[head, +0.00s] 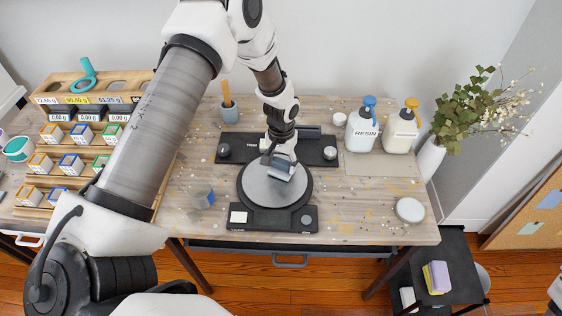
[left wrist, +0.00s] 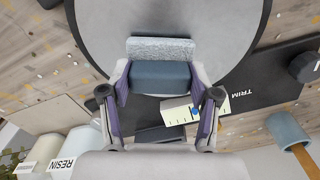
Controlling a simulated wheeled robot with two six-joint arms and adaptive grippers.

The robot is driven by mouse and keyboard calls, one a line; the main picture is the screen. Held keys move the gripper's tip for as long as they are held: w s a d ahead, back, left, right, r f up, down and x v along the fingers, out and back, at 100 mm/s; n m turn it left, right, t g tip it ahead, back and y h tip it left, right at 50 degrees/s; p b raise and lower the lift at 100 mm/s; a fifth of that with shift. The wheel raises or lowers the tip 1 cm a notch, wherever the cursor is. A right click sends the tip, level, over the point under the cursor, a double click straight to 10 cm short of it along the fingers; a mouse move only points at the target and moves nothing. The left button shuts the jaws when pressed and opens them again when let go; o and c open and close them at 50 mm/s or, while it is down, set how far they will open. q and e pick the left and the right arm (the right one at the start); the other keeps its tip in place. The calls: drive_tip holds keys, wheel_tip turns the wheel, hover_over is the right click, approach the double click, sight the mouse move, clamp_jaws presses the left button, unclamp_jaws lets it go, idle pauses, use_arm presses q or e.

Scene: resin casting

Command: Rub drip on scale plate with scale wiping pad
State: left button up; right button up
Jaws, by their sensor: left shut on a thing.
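The scale plate (head: 262,193) is a round grey disc with a dark rim on a black scale in the middle of the table; it also fills the upper part of the left wrist view (left wrist: 100,22). My left gripper (head: 284,164) is above the plate, shut on the scale wiping pad (left wrist: 162,75). The pad is a dark blue block with a pale, rough grey strip, and lies between the two fingers. The pad is over or on the plate near its rim; I cannot tell whether it touches. I cannot make out a drip.
A black bar with knobs (head: 224,150) lies behind the plate. The resin bottle (head: 362,128) and a yellow-topped bottle (head: 402,130) stand at the back right. A small cup (head: 203,196) is left of the scale, a white disc (head: 410,210) at right. Table right of the scale is mostly free.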

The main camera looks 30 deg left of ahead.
use_arm(q)
drive_tip(key=r, duration=0.1)
drive_tip(key=r+p, duration=0.1)
drive_tip(key=r, duration=0.2)
drive_tip(key=shift+s+d+r+p, duration=0.25)
drive_tip(key=shift+s+p, duration=0.1)
drive_tip(key=shift+p, duration=0.05)
drive_tip(key=shift+w+a+r+p, duration=0.1)
drive_tip(key=shift+w+r+p, duration=0.15)
drive_tip(key=shift+r+p, duration=0.65)
drive_tip(key=shift+r, duration=0.35)
drive_tip(key=shift+s+r+p, duration=0.2)
drive_tip(key=shift+r+p, duration=0.35)
drive_tip(key=shift+w+f, duration=0.15)
